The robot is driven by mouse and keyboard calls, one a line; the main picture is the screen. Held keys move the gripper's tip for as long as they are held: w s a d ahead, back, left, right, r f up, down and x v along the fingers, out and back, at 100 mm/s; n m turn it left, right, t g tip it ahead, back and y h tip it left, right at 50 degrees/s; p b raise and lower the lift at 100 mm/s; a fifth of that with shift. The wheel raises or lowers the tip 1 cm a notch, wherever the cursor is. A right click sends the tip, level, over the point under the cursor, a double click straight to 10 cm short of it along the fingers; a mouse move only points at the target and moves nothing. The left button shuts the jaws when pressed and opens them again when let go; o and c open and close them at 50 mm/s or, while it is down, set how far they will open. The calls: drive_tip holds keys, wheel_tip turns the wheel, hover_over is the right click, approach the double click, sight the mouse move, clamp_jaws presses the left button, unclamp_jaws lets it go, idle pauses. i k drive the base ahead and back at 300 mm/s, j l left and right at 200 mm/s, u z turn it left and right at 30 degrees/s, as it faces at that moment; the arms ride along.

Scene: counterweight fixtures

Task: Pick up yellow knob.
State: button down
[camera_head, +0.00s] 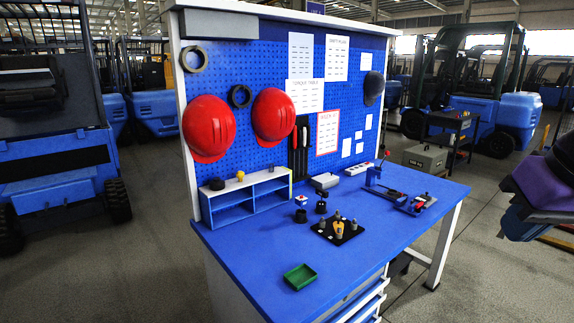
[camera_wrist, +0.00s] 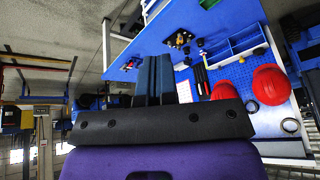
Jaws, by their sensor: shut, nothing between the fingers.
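A small yellow knob (camera_head: 240,175) sits on top of the small blue-and-white shelf (camera_head: 286,184) at the back left of the blue workbench. Another yellow piece (camera_head: 338,228) stands among several grey and black pegs on a black plate (camera_head: 324,232) in the middle of the bench. My gripper (camera_wrist: 153,78) shows in the wrist view with its two dark fingers together, shut and empty. It is away from the bench and touches neither yellow piece. In the head view, my purple and black wrist is at the right edge; the fingertips are not clear there.
A green tray (camera_head: 300,277) lies near the bench's front edge. A blue stand (camera_head: 374,178) and a small fixture (camera_head: 416,204) are at the right. Two red helmets (camera_head: 209,128) hang on the pegboard. The bench's front left is clear.

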sight(239, 174)
drive_tip(key=i+j+u, duration=0.15)
drive_tip(key=j+u, duration=0.25)
drive_tip(key=i+j+u, duration=0.15)
drive_tip(key=u, duration=0.2)
drive_tip(key=i+j+u, duration=0.2)
drive_tip(key=j+u, duration=0.2)
drive_tip(key=i+j+u, duration=0.15)
drive_tip(key=u, duration=0.2)
drive_tip(key=i+j+u, duration=0.2)
drive_tip(key=i+u, duration=0.2)
drive_tip(key=i+j+u, duration=0.1)
drive_tip(key=i+u, duration=0.25)
drive_tip(key=i+z, duration=0.2)
drive_tip(key=i, duration=0.2)
drive_tip(key=i+j+z, duration=0.2)
drive_tip(key=i, duration=0.2)
drive_tip(key=i+l+z, duration=0.1)
drive_tip(key=i+z, duration=0.15)
drive_tip(key=z, duration=0.2)
drive_tip(key=i+z, duration=0.25)
drive_tip(key=z, duration=0.25)
drive_tip(key=i+z, duration=0.25)
drive_tip(key=z, duration=0.2)
drive_tip(key=i+j+z, duration=0.2)
drive_tip(key=z, duration=0.3)
drive_tip(key=i+l+z, duration=0.1)
drive_tip(key=z, duration=0.35)
drive_tip(key=i+z, duration=0.5)
drive_tip(key=z, duration=0.35)
